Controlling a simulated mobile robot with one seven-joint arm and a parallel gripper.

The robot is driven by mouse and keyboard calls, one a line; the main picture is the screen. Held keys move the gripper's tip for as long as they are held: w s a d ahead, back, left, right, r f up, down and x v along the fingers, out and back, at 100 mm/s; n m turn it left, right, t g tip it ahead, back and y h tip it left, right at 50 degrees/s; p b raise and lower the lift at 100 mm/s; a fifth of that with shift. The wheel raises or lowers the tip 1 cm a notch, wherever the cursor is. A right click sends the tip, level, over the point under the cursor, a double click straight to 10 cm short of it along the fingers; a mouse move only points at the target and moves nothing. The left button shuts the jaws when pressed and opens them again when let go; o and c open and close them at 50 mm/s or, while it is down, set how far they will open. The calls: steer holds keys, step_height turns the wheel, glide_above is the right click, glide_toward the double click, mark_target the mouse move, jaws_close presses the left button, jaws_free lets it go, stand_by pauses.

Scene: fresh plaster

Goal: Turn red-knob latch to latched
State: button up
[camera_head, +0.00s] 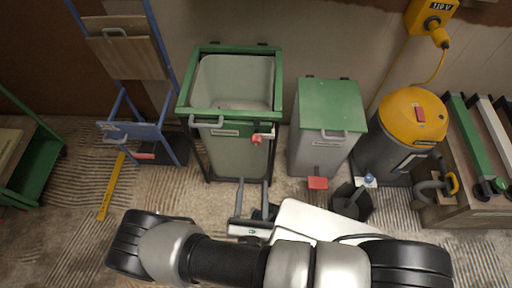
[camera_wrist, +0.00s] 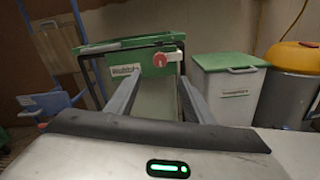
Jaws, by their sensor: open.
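The red-knob latch (camera_head: 257,139) is on the front rim of the tall green-framed grey bin (camera_head: 190,100). In the wrist view the round red knob (camera_wrist: 160,61) is beside a pale plate on the green front rail, right of a white label. I cannot tell from its pose whether it is latched. My gripper (camera_head: 253,183) is open and empty, in front of the bin and nearer the camera than the latch. In the wrist view its two fingers (camera_wrist: 160,77) point toward the bin, with the knob showing between and beyond their tips. Nothing touches the knob.
A grey bin with a green lid (camera_head: 330,103) stands to the right, with a red pedal (camera_head: 317,183). Beyond it is a yellow-topped drum (camera_head: 413,108). A blue hand truck (camera_head: 147,128) and a yellow level (camera_head: 112,187) are on the left.

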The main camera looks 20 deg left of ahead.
mark_target(256, 143)
steer(key=b+x, duration=0.2)
steer(key=x, duration=1.2)
steer(key=shift+w, duration=0.4)
steer(key=c, duration=1.1)
steer(key=shift+o, duration=0.2)
